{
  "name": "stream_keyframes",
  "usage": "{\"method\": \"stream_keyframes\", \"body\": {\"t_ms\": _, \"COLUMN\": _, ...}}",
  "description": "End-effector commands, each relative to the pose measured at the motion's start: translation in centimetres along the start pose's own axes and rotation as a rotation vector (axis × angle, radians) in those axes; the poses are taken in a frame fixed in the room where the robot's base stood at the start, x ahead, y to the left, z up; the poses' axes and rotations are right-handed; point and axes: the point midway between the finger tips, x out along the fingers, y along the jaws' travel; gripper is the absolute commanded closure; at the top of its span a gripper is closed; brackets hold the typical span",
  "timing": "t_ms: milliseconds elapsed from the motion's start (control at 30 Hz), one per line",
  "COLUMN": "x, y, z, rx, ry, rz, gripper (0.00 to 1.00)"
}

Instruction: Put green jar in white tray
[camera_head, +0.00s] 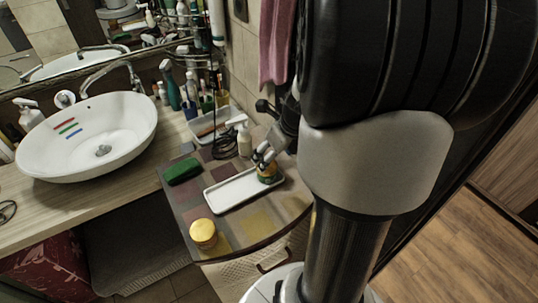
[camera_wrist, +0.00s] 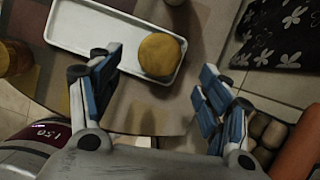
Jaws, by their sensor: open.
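A jar with a round yellow lid and a greenish body (camera_head: 267,173) is at the right end of the white tray (camera_head: 222,200). In the wrist view the yellow lid (camera_wrist: 160,54) appears over the corner end of the tray (camera_wrist: 75,40); the jar seems to stand upright inside the rim. My gripper (camera_head: 262,160) is just above and beside this jar, partly hidden by my arm in the head view. In the wrist view my gripper (camera_wrist: 158,66) is open, with its fingers apart on either side of the lid and no visible contact.
A second yellow-lidded jar (camera_head: 203,233) stands at the table's front edge. A green block-like item (camera_head: 182,170) lies left of the tray. A white pump bottle (camera_head: 244,140) and dark cable coil (camera_head: 225,147) are behind. A white basin (camera_head: 90,135) is at left.

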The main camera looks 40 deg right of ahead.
Motion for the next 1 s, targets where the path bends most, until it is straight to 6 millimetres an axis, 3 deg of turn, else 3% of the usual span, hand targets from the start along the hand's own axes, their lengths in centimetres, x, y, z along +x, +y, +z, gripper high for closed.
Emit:
{"method": "stream_keyframes", "body": {"t_ms": 100, "x": -2.5, "y": -0.1, "z": 0.1, "rx": 0.000, "ry": -0.001, "rz": -0.002, "gripper": 0.29}}
{"method": "stream_keyframes", "body": {"t_ms": 300, "x": -4.2, "y": 0.0, "z": 0.0, "rx": 0.000, "ry": 0.001, "rz": -0.001, "gripper": 0.29}}
{"method": "stream_keyframes", "body": {"t_ms": 900, "x": -4.3, "y": 0.0, "z": 0.0, "rx": -0.002, "ry": 0.001, "rz": 0.000, "gripper": 0.29}}
{"method": "stream_keyframes", "body": {"t_ms": 1000, "x": -4.8, "y": 0.9, "z": 0.6, "rx": -0.072, "ry": 0.003, "rz": 0.002, "gripper": 0.29}}
